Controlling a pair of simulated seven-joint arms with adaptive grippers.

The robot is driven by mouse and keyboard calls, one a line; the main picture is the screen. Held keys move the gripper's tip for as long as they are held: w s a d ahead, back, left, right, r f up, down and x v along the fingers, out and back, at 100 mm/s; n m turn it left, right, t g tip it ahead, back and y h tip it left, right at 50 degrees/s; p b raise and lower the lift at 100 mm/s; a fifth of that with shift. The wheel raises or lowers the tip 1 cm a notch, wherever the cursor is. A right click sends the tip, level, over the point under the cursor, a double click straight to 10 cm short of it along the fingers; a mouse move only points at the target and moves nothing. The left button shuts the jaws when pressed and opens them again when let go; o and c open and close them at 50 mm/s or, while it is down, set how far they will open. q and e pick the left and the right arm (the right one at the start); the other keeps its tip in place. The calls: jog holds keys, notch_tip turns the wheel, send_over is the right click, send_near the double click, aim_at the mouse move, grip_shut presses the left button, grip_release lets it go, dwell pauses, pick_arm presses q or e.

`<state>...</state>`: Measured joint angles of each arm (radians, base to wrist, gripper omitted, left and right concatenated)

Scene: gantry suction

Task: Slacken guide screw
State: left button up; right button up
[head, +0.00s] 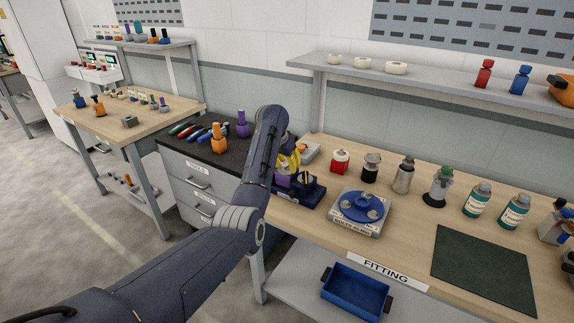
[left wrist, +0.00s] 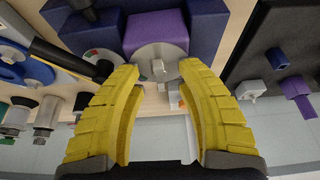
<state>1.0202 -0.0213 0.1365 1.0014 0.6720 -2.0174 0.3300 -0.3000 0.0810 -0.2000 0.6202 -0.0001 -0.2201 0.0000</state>
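My left gripper (head: 289,160) has yellow fingers and is over a dark blue and purple fixture (head: 298,190) on the bench. In the left wrist view the left gripper (left wrist: 160,68) is open, its fingertips apart. Between and beyond them is a round pale metal disc with a small raised tab (left wrist: 158,70), which looks like the guide screw. It sits on the face of a purple block (left wrist: 156,32). Gaps show between the tab and both fingers; I cannot tell how near they are in depth. In the head view the arm and fingers hide the screw. My right gripper is not in view.
A blue round plate on a pale base (head: 345,222) stands just right of the fixture. A red-and-white jar (head: 340,161) and several bottles line the bench behind. Screwdrivers and an orange bottle (head: 219,137) are on the drawer cabinet at left. A green mat (head: 484,269) lies bare at right.

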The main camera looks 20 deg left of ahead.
pick_arm(q)
jog(key=shift+c, duration=0.6)
grip_shut()
jog(key=shift+m+h, duration=0.5)
jog(key=shift+m, duration=1.1)
jog(key=shift+o, duration=0.6)
grip_release()
jog(key=shift+r, duration=0.1)
